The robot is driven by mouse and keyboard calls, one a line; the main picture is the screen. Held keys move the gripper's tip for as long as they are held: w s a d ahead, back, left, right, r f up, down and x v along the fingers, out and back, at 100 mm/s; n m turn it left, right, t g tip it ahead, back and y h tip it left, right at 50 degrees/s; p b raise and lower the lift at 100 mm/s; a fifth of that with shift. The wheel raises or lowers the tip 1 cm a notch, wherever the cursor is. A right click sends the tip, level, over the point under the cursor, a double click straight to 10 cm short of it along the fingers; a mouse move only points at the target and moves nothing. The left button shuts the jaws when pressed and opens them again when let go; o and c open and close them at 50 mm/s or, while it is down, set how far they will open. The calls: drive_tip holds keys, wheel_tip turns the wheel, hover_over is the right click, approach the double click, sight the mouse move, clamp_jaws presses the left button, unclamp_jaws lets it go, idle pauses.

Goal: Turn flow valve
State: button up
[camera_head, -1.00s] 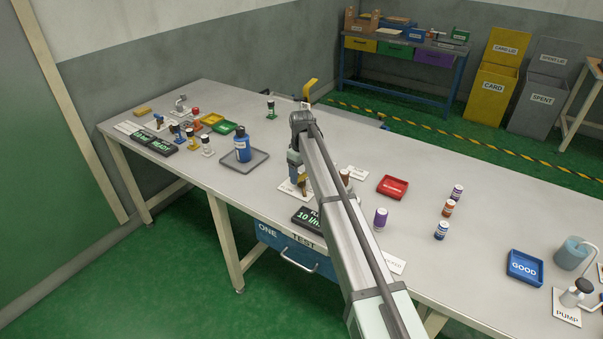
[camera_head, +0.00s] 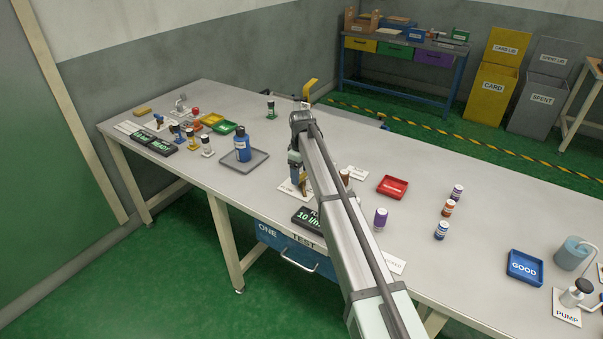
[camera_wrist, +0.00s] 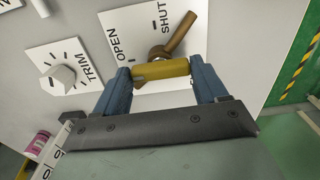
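The flow valve's white plate (camera_wrist: 145,22), marked OPEN and SHUT, shows at the top of the wrist view. A brown lever (camera_wrist: 181,34) slants up and right from the pivot, towards the SHUT side. A yellow bar (camera_wrist: 160,70) lies in front of the pivot; its join to the valve is hidden. My gripper (camera_wrist: 160,72) has a blue finger at each end of this bar, seemingly touching it. In the head view my gripper (camera_head: 296,172) is low over the FLOW plate (camera_head: 287,189), mostly covered by my arm.
A TRIM knob (camera_wrist: 63,79) is left of the valve. A dark display (camera_head: 308,218) reading 10 stands at the table's front edge. A blue bottle on a grey tray (camera_head: 231,165) is to the left; a red tray (camera_head: 392,187) and several small bottles are to the right.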

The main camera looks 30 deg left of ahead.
sight(301, 175)
drive_tip(key=o, duration=0.4)
wheel_tip(301, 175, up, 14)
idle(0.7)
drive_tip(key=shift+f, duration=0.1)
